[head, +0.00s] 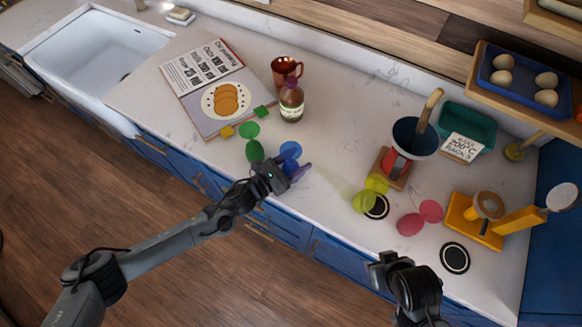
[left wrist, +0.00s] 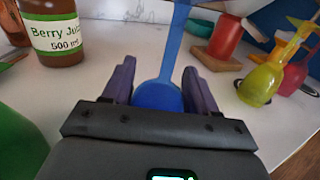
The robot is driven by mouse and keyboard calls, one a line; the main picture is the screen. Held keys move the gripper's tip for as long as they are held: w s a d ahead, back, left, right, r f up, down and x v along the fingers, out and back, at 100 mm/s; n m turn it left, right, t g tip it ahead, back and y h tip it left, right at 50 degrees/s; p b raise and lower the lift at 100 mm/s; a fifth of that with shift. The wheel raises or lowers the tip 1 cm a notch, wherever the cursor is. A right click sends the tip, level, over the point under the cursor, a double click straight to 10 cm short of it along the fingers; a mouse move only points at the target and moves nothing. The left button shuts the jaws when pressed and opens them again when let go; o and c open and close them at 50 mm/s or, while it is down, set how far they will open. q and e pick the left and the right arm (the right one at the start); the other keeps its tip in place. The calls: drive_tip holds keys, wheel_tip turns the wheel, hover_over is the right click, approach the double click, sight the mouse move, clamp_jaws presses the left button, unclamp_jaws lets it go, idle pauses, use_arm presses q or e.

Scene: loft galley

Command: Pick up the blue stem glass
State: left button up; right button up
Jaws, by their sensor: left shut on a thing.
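The blue stem glass (head: 291,149) stands near the counter's front edge in the head view.
A green stem glass (head: 254,150) is close on the left; a juice bottle (head: 291,103) and copper mug (head: 286,68) stand behind. Yellow (head: 364,202) and pink (head: 410,224) stem glasses are to the right. A cookbook (head: 213,85) lies at left.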

use_arm(q)
drive_tip(key=shift+c, duration=0.8)
drive_tip(key=shift+r, duration=0.2)
